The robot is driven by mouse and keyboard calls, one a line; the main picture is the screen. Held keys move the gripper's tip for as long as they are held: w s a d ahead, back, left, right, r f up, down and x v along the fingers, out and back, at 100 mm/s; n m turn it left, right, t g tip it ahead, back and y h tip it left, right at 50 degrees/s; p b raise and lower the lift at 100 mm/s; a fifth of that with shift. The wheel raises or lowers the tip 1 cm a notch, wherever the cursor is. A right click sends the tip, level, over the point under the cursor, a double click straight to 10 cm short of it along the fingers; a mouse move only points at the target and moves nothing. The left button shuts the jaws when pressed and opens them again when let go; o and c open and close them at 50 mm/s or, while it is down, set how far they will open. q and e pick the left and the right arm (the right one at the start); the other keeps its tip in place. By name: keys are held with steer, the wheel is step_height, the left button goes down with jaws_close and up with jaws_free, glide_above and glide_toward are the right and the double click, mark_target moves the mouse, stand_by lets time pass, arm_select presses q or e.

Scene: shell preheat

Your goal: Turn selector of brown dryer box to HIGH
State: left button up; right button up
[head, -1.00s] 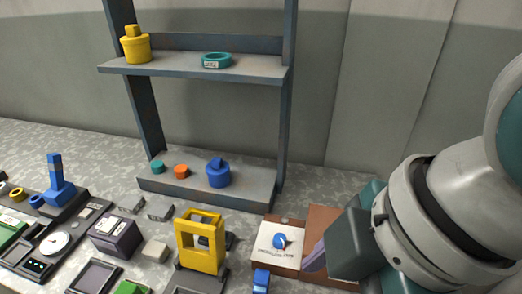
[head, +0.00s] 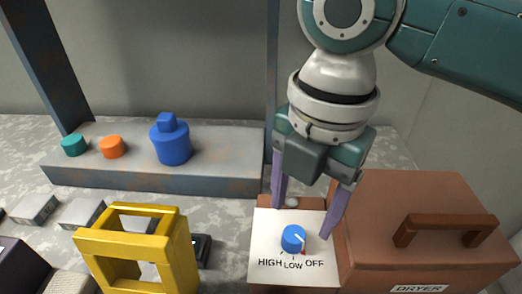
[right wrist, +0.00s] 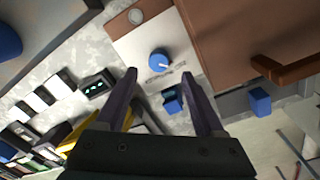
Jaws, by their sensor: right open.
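The brown dryer box (head: 420,225) stands at the right in the head view, with a lid handle and a DRYER label. A white panel (head: 265,225) is at its left side, marked HIGH, LOW and OFF. In the right wrist view the knob (right wrist: 159,59) lies just beyond and between the fingertips. My left gripper is not in view.
A yellow frame (head: 90,248) stands left of the panel. A shelf (head: 220,170) behind holds a blue lidded pot (head: 171,143), an orange piece (head: 111,147) and a teal piece (head: 74,146). A blue block (right wrist: 260,102) shows in the right wrist view.

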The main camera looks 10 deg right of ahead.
mark_target(295, 233)
step_height(295, 233, down, 5)
steer(key=shift+w+a+f+b, duration=0.1)
steer(key=shift+w+b, duration=0.05)
steer(key=shift+b, duration=0.3)
steer(key=shift+c, duration=0.2)
jaws_close()
